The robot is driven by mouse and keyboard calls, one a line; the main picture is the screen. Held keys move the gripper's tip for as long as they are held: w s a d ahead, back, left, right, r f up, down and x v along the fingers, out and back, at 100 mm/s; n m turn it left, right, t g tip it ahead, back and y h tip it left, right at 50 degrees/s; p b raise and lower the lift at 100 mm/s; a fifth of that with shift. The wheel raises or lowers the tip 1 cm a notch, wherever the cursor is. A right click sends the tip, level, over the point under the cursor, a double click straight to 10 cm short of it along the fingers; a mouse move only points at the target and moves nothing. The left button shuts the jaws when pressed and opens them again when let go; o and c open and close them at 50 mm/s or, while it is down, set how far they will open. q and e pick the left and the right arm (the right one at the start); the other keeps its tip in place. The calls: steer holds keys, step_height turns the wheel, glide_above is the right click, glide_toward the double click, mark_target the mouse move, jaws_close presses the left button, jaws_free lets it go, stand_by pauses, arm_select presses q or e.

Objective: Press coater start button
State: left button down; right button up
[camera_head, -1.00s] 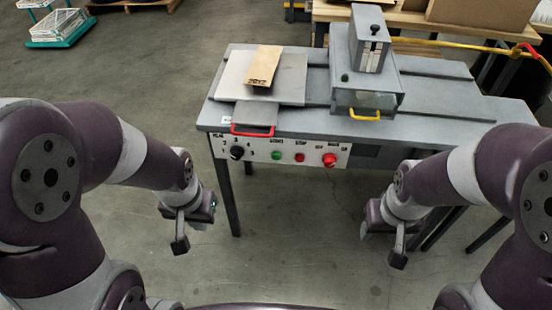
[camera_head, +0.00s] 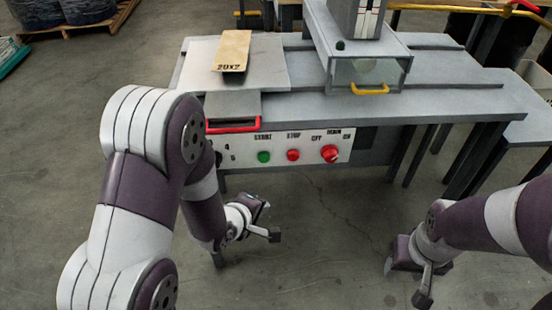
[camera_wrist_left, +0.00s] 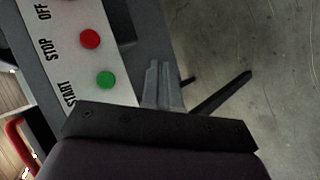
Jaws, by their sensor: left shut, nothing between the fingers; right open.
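The green start button (camera_head: 263,157) sits on the white control panel (camera_head: 312,152) at the coater's front. In the left wrist view the green button (camera_wrist_left: 106,80) shows just beyond the dark gripper body, beside the word START. My left gripper (camera_head: 262,205) is below and in front of the panel, apart from the button. Its fingers (camera_wrist_left: 162,84) are shut and empty, to the right of the button in the wrist view. My right gripper (camera_head: 405,265) is low at the right, away from the panel; its fingers are hard to make out.
A red stop button (camera_head: 293,155) and a larger red main knob (camera_head: 330,153) are to the right of the green one. A red handle (camera_head: 233,127) juts above the panel. Floor before the table is clear.

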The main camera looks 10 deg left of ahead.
mark_target(264, 158)
arm_select(q)
steer(key=r+n, duration=0.1)
steer(key=w+d+r+n+t, duration=0.1)
steer(key=shift+w+r+n+h, duration=0.2)
steer(key=shift+n+h, duration=0.1)
steer(key=shift+n, duration=0.1)
steer(key=shift+a, duration=0.1)
steer(key=w+a, duration=0.2)
steer(key=w, duration=0.6)
steer(key=shift+w+a+p, duration=0.15)
steer(key=shift+a+p, duration=0.05)
steer(key=shift+p, duration=0.15)
stand_by(1.6)
steer(key=shift+w+a+p, duration=0.1)
steer(key=shift+w+p, duration=0.25)
steer(key=shift+w, duration=0.05)
